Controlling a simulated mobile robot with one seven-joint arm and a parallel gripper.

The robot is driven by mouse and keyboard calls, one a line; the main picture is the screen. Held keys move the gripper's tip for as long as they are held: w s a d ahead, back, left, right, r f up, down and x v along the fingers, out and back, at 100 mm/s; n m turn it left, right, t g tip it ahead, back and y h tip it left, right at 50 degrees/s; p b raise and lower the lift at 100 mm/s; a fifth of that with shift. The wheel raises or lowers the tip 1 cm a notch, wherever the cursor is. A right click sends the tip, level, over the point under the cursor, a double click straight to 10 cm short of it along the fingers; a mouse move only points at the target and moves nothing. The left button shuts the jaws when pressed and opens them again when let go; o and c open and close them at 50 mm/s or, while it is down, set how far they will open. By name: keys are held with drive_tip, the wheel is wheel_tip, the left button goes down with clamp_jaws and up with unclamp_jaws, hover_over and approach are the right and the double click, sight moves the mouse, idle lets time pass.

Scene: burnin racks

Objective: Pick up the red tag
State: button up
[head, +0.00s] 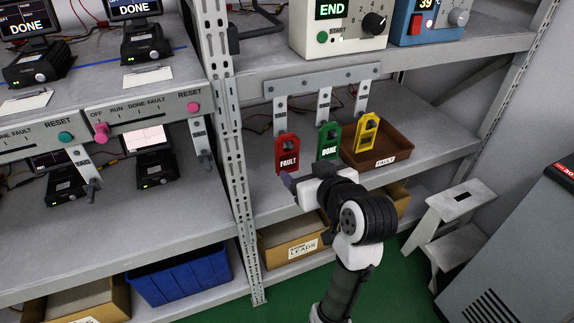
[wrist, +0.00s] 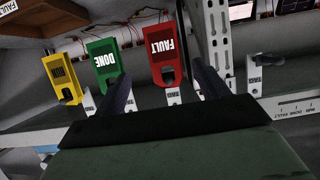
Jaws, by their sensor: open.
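The red tag (head: 287,153), marked FAULT, hangs from the left hook of a grey rail on the right-hand rack. In the wrist view the red tag (wrist: 163,48) appears upside down, ahead of and between my two fingers. My gripper (head: 287,176) is at the tag's lower end in the head view, and my arm covers part of the shelf behind. In the wrist view my gripper (wrist: 158,85) is open, with nothing between its fingers. I cannot tell the exact gap between the fingertips and the tag.
A green DONE tag (head: 329,141) and a yellow tag (head: 366,132) hang to the right of the red one. A brown FAULT tray (head: 400,147) sits on the shelf behind them. A perforated rack post (head: 236,180) stands close on the left.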

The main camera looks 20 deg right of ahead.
sight(288, 158)
drive_tip(key=x, duration=0.4)
drive_tip(key=shift+w+a, duration=0.1)
drive_tip(key=shift+w, duration=0.25)
drive_tip(key=x, duration=0.2)
drive_tip(key=p+x, duration=0.1)
drive_tip(key=x, duration=0.1)
drive_tip(key=shift+w+a, duration=0.1)
drive_tip(key=shift+a, duration=0.15)
drive_tip(key=shift+w+f, duration=0.2)
drive_tip(key=shift+w, duration=0.3)
drive_tip(key=c, duration=1)
drive_tip(key=shift+c, duration=0.2)
